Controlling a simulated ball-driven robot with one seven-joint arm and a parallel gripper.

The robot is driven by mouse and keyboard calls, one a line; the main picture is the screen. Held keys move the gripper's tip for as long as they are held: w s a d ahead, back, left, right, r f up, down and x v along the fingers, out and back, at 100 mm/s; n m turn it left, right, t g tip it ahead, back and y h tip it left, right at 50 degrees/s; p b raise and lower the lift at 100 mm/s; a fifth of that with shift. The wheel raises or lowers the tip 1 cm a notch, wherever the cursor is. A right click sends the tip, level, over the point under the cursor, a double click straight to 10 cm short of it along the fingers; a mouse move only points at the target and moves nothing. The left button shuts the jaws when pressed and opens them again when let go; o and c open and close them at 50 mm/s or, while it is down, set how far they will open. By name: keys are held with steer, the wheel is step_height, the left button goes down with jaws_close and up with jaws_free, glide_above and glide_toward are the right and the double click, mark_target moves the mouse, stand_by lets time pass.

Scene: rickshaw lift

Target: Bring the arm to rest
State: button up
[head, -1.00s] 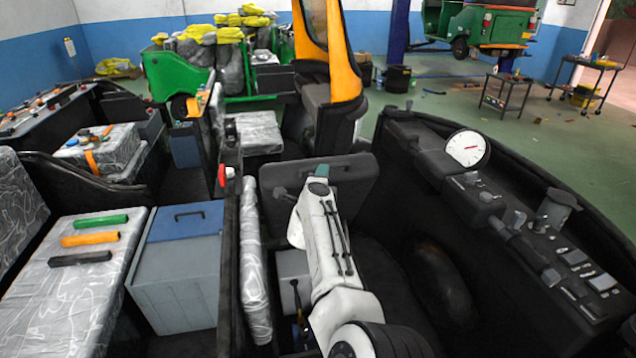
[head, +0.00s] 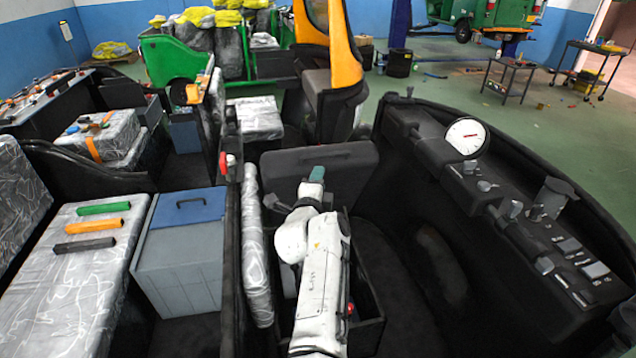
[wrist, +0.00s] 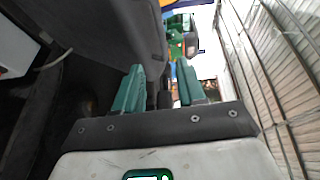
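My gripper (wrist: 160,90) shows two green fingers standing apart in the wrist view, with nothing between them. In the head view my gripper (head: 316,174) is a small teal tip at the far end of my white arm. It is in front of the dark upright seat back or panel (head: 325,165), and I cannot tell whether it touches it. My arm reaches up from the bottom middle of the picture.
A wrapped bench (head: 75,290) with green, orange and black grips stands left, beside a grey box with a blue lid (head: 183,250). A black dashboard with a round gauge (head: 466,137) curves along the right. A wrapped roll (head: 255,250) stands close left of my arm.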

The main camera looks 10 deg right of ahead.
steer(key=shift+s, duration=0.1)
stand_by(0.3)
steer(key=s+d+r+n+t+y+b, duration=0.1)
steer(key=s+d+n+t+y+b, duration=0.1)
steer(key=s+d+n+t+y, duration=0.65)
steer(key=s+f+n+g+y+b, duration=0.2)
steer(key=s+f+n+g+y, duration=0.1)
steer(key=s+f+n+g, duration=1.5)
steer(key=s+d+f+m+g+h, duration=0.1)
steer(key=s+f, duration=0.1)
steer(key=s, duration=0.8)
steer(key=s+d+f+m+g+h+b, duration=0.1)
steer(key=s+d+f+m+g+h, duration=0.1)
steer(key=s, duration=0.7)
steer(key=s+d+f+m+g+h, duration=0.1)
steer(key=s+f+m+g+h, duration=0.1)
steer(key=s, duration=0.8)
steer(key=shift+s+d+f, duration=0.25)
steer(key=shift+s+f, duration=0.1)
steer(key=shift+f, duration=0.2)
